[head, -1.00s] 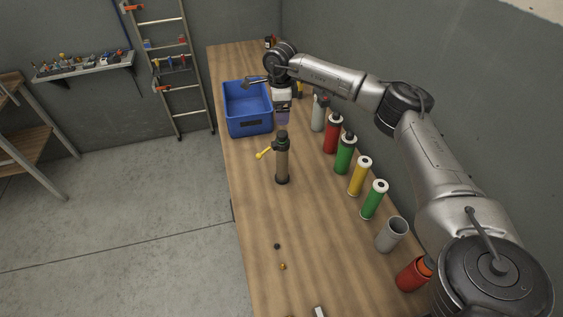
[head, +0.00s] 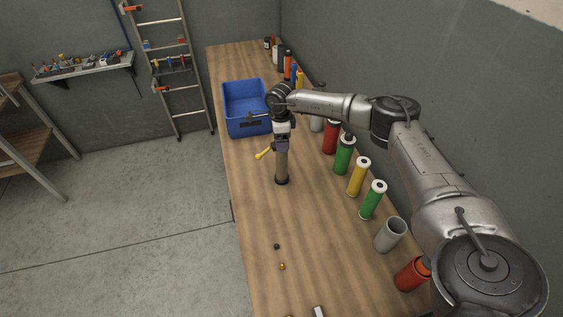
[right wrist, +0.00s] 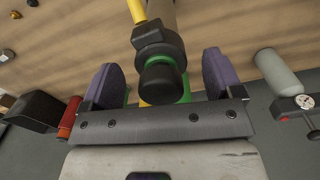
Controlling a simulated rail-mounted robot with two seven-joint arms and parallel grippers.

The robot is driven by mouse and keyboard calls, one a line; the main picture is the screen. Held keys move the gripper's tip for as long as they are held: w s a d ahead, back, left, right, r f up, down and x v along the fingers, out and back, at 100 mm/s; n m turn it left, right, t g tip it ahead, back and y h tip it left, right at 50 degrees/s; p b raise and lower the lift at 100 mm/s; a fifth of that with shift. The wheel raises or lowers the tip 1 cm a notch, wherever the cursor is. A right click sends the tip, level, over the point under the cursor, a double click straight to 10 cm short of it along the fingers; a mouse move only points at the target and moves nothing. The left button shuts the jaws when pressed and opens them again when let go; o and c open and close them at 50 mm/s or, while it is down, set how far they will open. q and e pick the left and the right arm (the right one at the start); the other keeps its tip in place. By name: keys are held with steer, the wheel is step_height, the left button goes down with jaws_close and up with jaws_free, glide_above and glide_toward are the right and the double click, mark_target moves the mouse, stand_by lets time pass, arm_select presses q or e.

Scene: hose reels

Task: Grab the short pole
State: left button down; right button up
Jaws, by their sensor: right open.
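The short pole (head: 282,167) stands upright on the wooden table, with a brown body, a dark base and a yellow lever (head: 263,154) at its left. In the right wrist view, its black cap and collar (right wrist: 160,60) lie between the two purple finger pads. My right gripper (head: 281,141) is at the top of the pole in the head view and hides its cap. It is open, with a visible gap on both sides of the pole in the right wrist view. My left gripper is not in view.
A blue bin (head: 247,105) stands behind the pole. Red, green and yellow cylinders and a grey cup (head: 390,234) line the wall side. Small loose parts (head: 277,247) lie in front. The table (head: 250,200) is clear around the pole's base.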

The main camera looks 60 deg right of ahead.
steer(key=shift+f, duration=1.15)
steer(key=c, duration=1.6)
steer(key=shift+r, duration=0.1)
